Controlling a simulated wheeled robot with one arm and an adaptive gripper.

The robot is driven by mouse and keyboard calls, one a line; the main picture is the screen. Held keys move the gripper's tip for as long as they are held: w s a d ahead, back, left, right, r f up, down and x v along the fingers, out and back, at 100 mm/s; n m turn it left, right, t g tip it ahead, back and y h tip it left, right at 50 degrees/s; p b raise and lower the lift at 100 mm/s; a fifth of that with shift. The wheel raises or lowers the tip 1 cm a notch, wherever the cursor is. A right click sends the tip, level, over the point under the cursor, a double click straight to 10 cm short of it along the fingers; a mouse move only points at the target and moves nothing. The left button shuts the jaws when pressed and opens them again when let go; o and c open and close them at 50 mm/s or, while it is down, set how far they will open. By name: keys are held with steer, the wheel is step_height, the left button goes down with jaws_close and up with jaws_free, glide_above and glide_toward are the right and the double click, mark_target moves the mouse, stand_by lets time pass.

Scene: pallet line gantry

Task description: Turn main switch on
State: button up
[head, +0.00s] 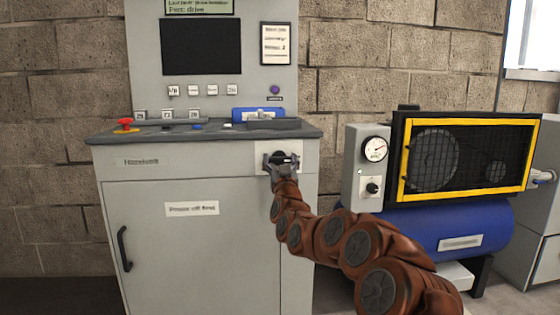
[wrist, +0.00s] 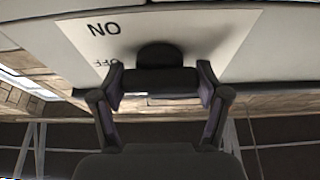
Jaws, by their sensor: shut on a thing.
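The main switch is a black knob (head: 285,157) on a white label plate (head: 263,149) at the upper right of the grey cabinet front. In the wrist view the knob (wrist: 160,56) sits between my two fingers, and the white plate (wrist: 220,27) carries ON and OFF lettering, seen upside down. My gripper (head: 281,166) is at the knob; its fingers (wrist: 160,82) are shut on it from both sides. The fingers hide part of the knob, so its exact pointing direction is hard to tell.
The cabinet top (head: 205,132) holds a red emergency button (head: 125,123) and a blue device (head: 258,115). A cabinet door handle (head: 123,248) sticks out at lower left. To the right stands a blue compressor tank (head: 440,228) with a yellow-framed guard (head: 470,158) and a gauge box (head: 366,168).

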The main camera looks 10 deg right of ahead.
steer(key=shift+r+m, duration=0.1)
steer(key=shift+m, duration=0.2)
steer(key=m+h+p, duration=0.1)
steer(key=m+p, duration=0.1)
steer(key=m+h+p, duration=0.2)
steer(key=m, duration=0.1)
steer(key=shift+a+g+p, duration=0.1)
steer(key=shift+g+p, duration=0.2)
steer(key=m+g+h+p, duration=0.1)
steer(key=m, duration=0.2)
steer(key=m+h+p, duration=0.1)
steer(key=m+p, duration=0.1)
steer(key=m, duration=0.1)
steer(key=shift+r+g, duration=0.1)
steer(key=shift+g, duration=0.3)
steer(key=m+g+p, duration=0.1)
steer(key=m, duration=0.2)
steer(key=m+g+h+p, duration=0.1)
steer(key=m+p, duration=0.1)
steer(key=m, duration=0.1)
steer(key=shift+m+h, duration=0.3)
steer(key=shift+f+m+g+p, duration=0.2)
steer(key=shift+m+g+p, duration=0.7)
steer(key=shift+m, duration=1)
steer(key=o, duration=1.2)
steer(key=shift+c, duration=0.2)
